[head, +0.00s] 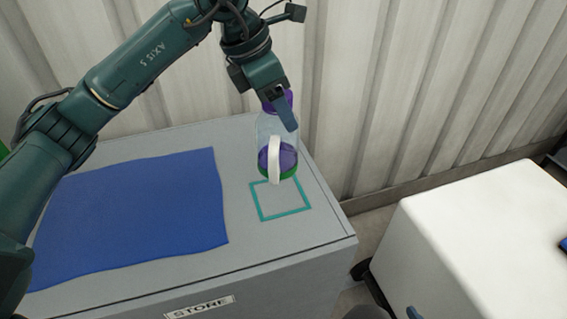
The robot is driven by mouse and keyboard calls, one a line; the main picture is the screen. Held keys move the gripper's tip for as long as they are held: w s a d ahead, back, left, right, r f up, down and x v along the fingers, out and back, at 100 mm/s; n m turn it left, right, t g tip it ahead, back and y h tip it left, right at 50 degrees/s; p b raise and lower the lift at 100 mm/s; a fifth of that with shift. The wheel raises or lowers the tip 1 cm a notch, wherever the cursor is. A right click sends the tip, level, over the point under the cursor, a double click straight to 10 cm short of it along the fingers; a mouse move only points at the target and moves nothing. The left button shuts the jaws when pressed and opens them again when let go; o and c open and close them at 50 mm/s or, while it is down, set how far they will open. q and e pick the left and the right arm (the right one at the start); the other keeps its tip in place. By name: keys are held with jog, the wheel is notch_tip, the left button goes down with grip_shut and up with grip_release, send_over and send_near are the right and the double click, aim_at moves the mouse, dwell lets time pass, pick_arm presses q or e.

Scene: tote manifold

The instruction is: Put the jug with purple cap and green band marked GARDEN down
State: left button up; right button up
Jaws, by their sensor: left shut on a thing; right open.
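The jug (268,128) is clear, with a purple cap, a green band low down, purple contents and a white strip on its near side. No GARDEN lettering is readable. My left gripper (279,101) is shut on it at the cap, from above. The jug hangs nearly upright, slightly tilted. Its base overlaps the far edge of a teal square outline (286,213) on the grey top; I cannot tell whether it touches the surface.
The grey cabinet (270,245) has a STORE label (199,307) on its front. A blue cloth (140,215) lies flat left of the square. A white block-like unit (480,235) stands to the right across a gap. A ribbed wall (400,80) rises behind.

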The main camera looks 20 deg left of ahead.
aim_at(279, 144)
pick_arm(q)
jog(key=f, duration=0.4)
jog(key=shift+s+f, duration=0.1)
jog(key=shift+s, duration=0.1)
notch_tip(279, 144, down, 4)
jog(key=shift+f, duration=0.1)
jog(key=o, duration=1.5)
jog(key=shift+w, duration=0.1)
jog(key=v, duration=1.2)
